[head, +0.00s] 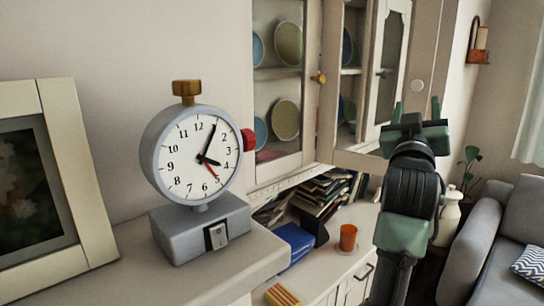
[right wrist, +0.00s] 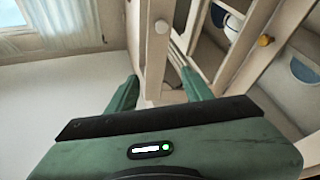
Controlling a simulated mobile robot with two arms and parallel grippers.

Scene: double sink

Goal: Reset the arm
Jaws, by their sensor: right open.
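My right arm rises at the right of the head view, with its green right gripper (head: 417,110) raised in front of the glass-fronted cabinet's right part. The gripper is open and holds nothing. In the right wrist view its two green fingers (right wrist: 158,80) stand apart, with the cabinet's pale door frame (right wrist: 158,45) showing beyond and between them. I cannot tell how far the fingers are from the frame. My left gripper is not in view.
A grey clock (head: 196,160) stands on a ledge beside a picture frame (head: 75,170). The cabinet (head: 312,75) holds plates; its glass door (head: 390,65) stands open. Books (head: 325,190) and an orange cup (head: 348,238) are on the lower counter. A grey sofa (head: 480,235) is at right.

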